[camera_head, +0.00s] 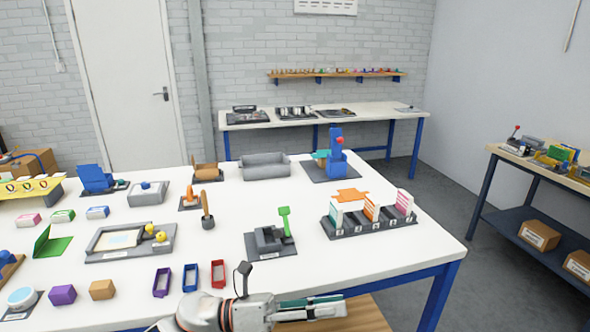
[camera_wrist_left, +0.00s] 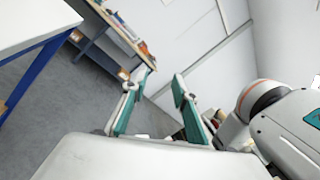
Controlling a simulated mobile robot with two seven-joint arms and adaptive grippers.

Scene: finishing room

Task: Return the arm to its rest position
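My left arm (camera_head: 225,312) comes in low at the front edge of the white table (camera_head: 350,258). Its left gripper (camera_head: 338,306) points to the right, just in front of the table edge. In the left wrist view the left gripper (camera_wrist_left: 157,84) has its two teal-padded fingers spread apart, with nothing between them. The fingers point toward the grey floor and walls beyond. My right gripper is not in view in either picture.
The table holds a grey slotted rack (camera_head: 370,226), a green-handled device (camera_head: 270,238) and small red (camera_head: 218,274) and blue bins near the arm. A wooden surface (camera_head: 362,316) lies below the gripper. Open floor (camera_head: 450,200) lies between the table and the right-hand bench (camera_head: 545,165).

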